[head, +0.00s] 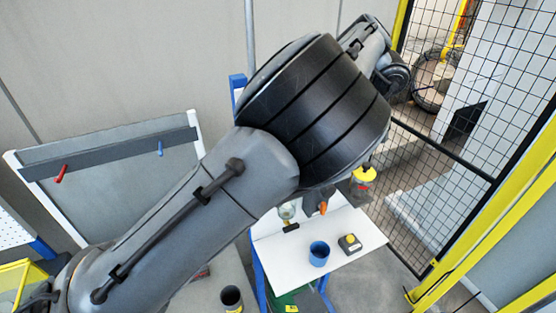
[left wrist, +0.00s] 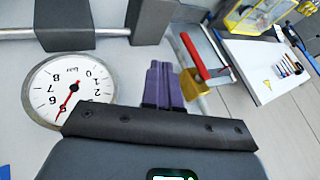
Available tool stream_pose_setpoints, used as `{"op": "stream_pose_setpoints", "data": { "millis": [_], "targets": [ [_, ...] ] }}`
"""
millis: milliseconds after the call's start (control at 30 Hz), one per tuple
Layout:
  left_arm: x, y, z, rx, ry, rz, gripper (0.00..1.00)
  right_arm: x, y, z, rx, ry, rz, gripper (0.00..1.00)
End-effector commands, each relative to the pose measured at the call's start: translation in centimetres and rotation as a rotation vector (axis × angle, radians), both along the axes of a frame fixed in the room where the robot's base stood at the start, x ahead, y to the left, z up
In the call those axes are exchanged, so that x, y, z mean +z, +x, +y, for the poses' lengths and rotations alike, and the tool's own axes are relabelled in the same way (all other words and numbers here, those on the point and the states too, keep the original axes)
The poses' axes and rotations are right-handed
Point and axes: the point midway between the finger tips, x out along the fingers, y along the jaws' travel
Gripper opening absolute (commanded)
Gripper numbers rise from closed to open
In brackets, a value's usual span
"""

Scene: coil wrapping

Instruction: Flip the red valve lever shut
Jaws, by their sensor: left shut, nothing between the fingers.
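The red valve lever (left wrist: 193,57) shows in the left wrist view, right of centre, slanting down to the right above a brass-coloured valve body (left wrist: 194,84). My left gripper (left wrist: 159,68) has purple fingers, shut and empty. They appear just left of the lever and brass body; I cannot tell whether they touch. In the head view my left arm reaches from the lower left to the upper right, and the gripper and valve cannot be made out there. My right gripper is in neither view.
A round gauge (left wrist: 68,90) with a red needle is left of the fingers, below a grey pipe (left wrist: 112,32). In the head view, a white table (head: 275,255) holds a blue cup (head: 319,253) and small items. A mesh fence (head: 465,135) stands at the right.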

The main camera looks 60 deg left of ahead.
Motion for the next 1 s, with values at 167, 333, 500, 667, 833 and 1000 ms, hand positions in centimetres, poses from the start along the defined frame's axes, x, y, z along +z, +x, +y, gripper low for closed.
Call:
{"op": "stream_pose_setpoints", "data": {
  "millis": [167,333,500,667,833,1000],
  "targets": [
    [-1.9,-0.9,0.8,0.001,0.004,0.001,0.0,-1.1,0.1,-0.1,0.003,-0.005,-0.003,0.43],
    [-4.4,-2.4,2.1,0.004,0.004,0.004,0.0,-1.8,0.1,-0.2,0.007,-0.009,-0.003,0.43],
    [-6.9,-3.8,3.4,0.004,0.002,0.002,0.0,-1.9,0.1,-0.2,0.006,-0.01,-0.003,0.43],
    [-7.3,-5.6,3.9,0.003,0.002,-0.002,0.0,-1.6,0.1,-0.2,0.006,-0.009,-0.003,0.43],
    [-7.3,-7.1,4.0,0.003,0.0,-0.001,0.0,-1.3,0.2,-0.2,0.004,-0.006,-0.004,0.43],
    [-7.4,-7.9,4.1,0.0,-0.001,-0.002,0.0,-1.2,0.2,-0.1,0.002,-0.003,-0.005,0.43]
  ]
}}
